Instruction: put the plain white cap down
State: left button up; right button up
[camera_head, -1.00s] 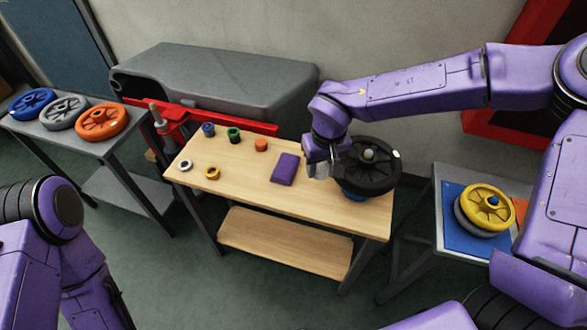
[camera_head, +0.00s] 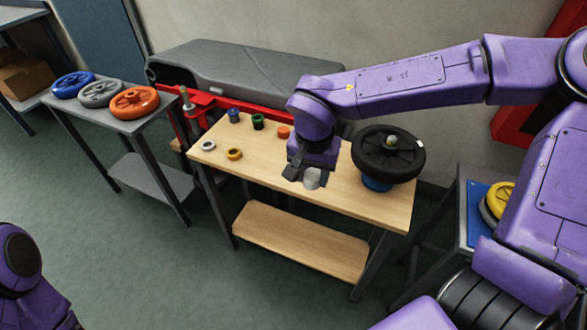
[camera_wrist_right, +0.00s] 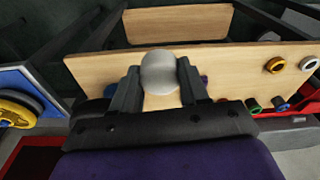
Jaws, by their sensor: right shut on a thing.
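The plain white cap (camera_head: 312,179) looks light grey-white and rounded. My right gripper (camera_head: 303,175) is shut on it and holds it over the front middle of the wooden table (camera_head: 258,172). In the right wrist view the cap (camera_wrist_right: 160,72) sits between the two fingers, with the tabletop (camera_wrist_right: 228,68) beyond it. Whether the cap touches the tabletop I cannot tell. My left gripper is out of view; only part of my left arm shows at the lower left.
A black wheel (camera_head: 388,150) on a blue base (camera_head: 377,184) stands right of the gripper. Small rings and caps, white (camera_head: 208,146), yellow (camera_head: 234,154), blue (camera_head: 234,116), green (camera_head: 257,121) and orange (camera_head: 283,132), stand at the table's left.

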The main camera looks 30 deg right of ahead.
jog(key=w+d+f+m+b, duration=0.1)
jog(key=w+d+f+m, duration=0.1)
jog(key=d+f, duration=0.1)
jog(key=w+d+f+m+b, duration=0.1)
jog(key=w+d+f+m, duration=0.1)
jog(key=f, duration=0.3)
jog(key=w+d+f+m, duration=0.1)
jog(key=w+d+f, duration=0.3)
jog(key=shift+d+f+m+h+b, duration=0.15)
jog(key=shift+f+m+h+b, duration=0.15)
jog(key=shift+f+m+b, duration=0.1)
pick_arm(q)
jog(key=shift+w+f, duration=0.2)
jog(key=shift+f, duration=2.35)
pick_arm(e)
jog(key=shift+f, duration=1.15)
jog(key=shift+f, duration=0.1)
jog(key=o, duration=1.2)
jog(key=shift+f, duration=0.1)
jog(key=shift+c, duration=0.2)
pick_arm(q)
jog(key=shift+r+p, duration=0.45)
pick_arm(e)
notch_tip(320, 180, up, 12)
jog(key=a, duration=0.1)
jog(key=shift+s+a+r, duration=0.2)
jog(key=shift+a, duration=0.05)
